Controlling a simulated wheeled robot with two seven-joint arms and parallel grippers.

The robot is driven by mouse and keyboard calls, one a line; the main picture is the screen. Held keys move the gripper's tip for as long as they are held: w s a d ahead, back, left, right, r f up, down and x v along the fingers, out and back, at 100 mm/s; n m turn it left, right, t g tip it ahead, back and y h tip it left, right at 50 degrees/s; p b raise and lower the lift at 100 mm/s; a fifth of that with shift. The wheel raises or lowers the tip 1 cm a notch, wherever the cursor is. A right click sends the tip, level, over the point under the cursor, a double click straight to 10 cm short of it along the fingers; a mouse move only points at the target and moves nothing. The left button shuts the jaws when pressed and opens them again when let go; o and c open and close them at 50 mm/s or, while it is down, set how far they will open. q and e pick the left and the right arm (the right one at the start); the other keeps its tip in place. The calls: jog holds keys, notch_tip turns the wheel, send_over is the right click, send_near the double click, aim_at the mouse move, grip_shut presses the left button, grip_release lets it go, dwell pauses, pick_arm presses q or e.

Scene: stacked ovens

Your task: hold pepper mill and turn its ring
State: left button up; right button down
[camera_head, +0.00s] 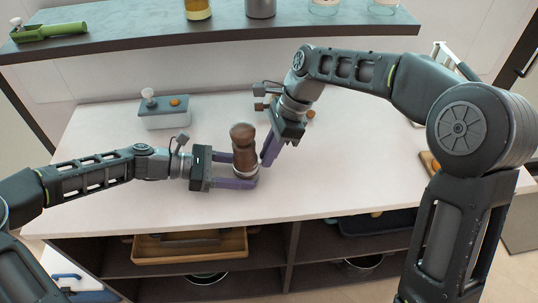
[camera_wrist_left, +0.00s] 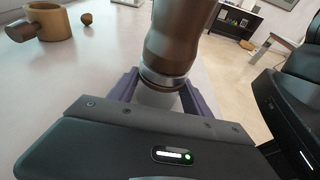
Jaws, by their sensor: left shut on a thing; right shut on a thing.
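The pepper mill (camera_head: 244,143) stands upright near the middle of the white counter, with a dark brown turned wooden body and a round knob. In the left wrist view the mill (camera_wrist_left: 180,35) has a metallic ring (camera_wrist_left: 164,79) low down and a pale section under it. My left gripper (camera_head: 250,176) comes from the left and is shut around the mill's lower part. My right gripper (camera_head: 266,160) reaches down from the upper right, its purple fingers shut at the mill's right side. Its exact contact with the mill is hidden.
A pale box (camera_head: 165,116) with small items stands behind on the left. A shelf (camera_head: 130,33) above holds a green tool (camera_head: 50,31) and jars. Below the counter, an open shelf holds a wooden tray (camera_head: 190,259). The counter's front left is clear.

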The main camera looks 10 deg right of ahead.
jog(key=shift+w+a+n+g, duration=0.1)
jog(key=shift+w+n+g, duration=0.25)
jog(key=shift+n, duration=0.4)
jog(key=shift+w+a+n+g, duration=0.15)
jog(key=shift+w+n, duration=0.25)
jog(key=shift+n, duration=0.35)
jog(key=c, duration=1.4)
grip_release()
jog(key=shift+c, duration=0.2)
jog(key=shift+d, duration=0.1)
